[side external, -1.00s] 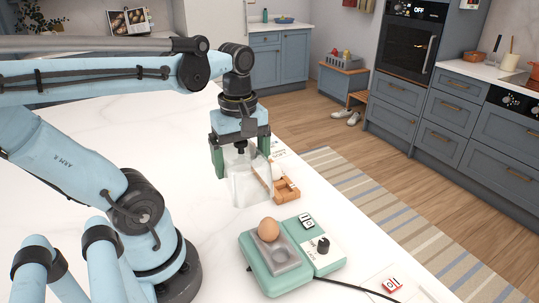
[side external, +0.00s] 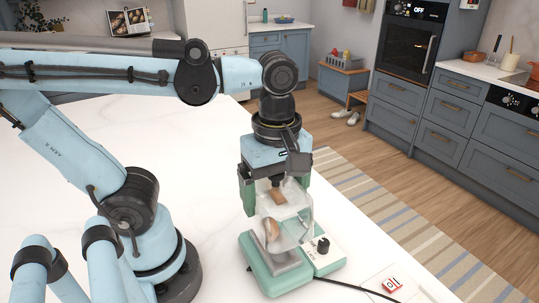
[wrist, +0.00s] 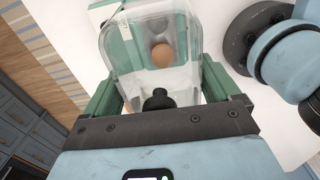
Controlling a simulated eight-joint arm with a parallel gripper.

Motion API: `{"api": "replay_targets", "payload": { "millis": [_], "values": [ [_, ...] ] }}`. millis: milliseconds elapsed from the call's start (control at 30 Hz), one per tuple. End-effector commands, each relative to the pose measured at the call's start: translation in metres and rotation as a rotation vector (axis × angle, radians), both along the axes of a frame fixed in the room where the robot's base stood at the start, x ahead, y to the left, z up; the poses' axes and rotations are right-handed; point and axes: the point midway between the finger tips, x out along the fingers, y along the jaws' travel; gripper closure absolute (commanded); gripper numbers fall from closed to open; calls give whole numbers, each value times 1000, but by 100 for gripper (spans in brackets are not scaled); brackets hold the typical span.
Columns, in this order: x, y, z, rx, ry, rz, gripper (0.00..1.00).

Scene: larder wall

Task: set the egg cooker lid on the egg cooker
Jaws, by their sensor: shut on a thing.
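The clear egg cooker lid (side external: 295,222) is held between the green fingers of my gripper (side external: 277,197), above the egg cooker (side external: 262,274). The lid looks upright, and its lower part overlaps the grey tray in the side view. I cannot tell whether its rim touches the cooker. A brown egg (side external: 271,231) sits on the tray and shows through the lid. In the wrist view, the lid (wrist: 118,50) has a black knob (wrist: 158,100) between the fingers, and the egg (wrist: 162,55) shows through its wall.
A small wooden holder (side external: 278,196) stands behind the lid, partly seen through it. The cooker has a black dial (side external: 323,245) at its right. A red and white switch (side external: 391,285) lies near the counter edge, with a black cord (side external: 345,286) beside it.

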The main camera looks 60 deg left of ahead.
Motion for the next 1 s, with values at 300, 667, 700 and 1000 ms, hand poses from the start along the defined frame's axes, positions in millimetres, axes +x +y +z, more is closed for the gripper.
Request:
{"api": "replay_targets", "payload": {
  "millis": [300,667,700,1000],
  "values": [
    [0,0,-29,-1,0,0,43],
    [0,0,-62,0,0,0,43],
    [0,0,-64,0,0,0,43],
    [0,0,-80,0,0,0,43]
  ]
}}
